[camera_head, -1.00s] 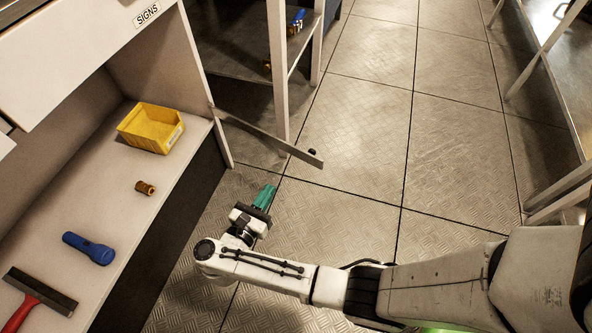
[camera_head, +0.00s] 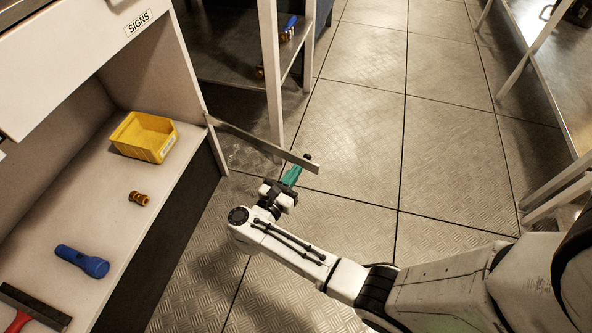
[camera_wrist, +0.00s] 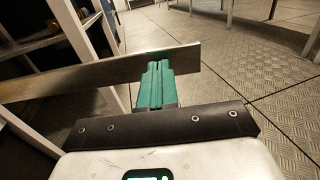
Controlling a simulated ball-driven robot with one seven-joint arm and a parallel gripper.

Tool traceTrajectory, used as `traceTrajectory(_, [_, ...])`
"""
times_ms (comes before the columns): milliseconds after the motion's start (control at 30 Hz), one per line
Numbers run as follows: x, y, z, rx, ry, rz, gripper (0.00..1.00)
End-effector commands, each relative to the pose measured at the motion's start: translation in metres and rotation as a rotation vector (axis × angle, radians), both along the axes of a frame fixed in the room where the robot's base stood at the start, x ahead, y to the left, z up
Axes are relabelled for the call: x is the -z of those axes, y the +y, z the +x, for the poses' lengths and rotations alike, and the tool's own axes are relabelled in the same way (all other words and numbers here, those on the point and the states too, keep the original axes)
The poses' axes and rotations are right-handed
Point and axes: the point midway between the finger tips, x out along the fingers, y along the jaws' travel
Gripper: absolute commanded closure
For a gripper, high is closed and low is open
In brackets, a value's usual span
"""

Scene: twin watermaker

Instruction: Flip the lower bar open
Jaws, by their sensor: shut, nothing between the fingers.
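The lower bar (camera_head: 262,143) is a flat grey metal strip that juts out from the cabinet's front right edge over the floor. It has a small dark knob (camera_head: 308,157) near its free end. In the wrist view the bar (camera_wrist: 70,78) crosses from the left to just past my fingers. My gripper (camera_head: 292,175) has green fingers that are shut and empty. The fingertips (camera_wrist: 158,68) are right at the bar near its free end. I cannot tell whether they touch it.
The white cabinet (camera_head: 85,225) on the left holds a yellow bin (camera_head: 145,137), a brass fitting (camera_head: 139,198), a blue flashlight (camera_head: 82,261) and a red-handled squeegee (camera_head: 35,307). A shelf post (camera_head: 270,75) stands behind the bar. The metal floor (camera_head: 350,120) to the right is clear.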

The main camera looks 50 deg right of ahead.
Motion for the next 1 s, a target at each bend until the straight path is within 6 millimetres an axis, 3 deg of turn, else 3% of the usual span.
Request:
traceTrajectory(167, [0.000,-0.013,0.002,0.000,0.000,0.000,1.00])
traceTrajectory(600, [0.001,-0.017,0.002,0.001,-0.001,0.001,1.00])
traceTrajectory(1000, [0.002,-0.090,0.009,-0.086,-0.001,0.000,1.00])
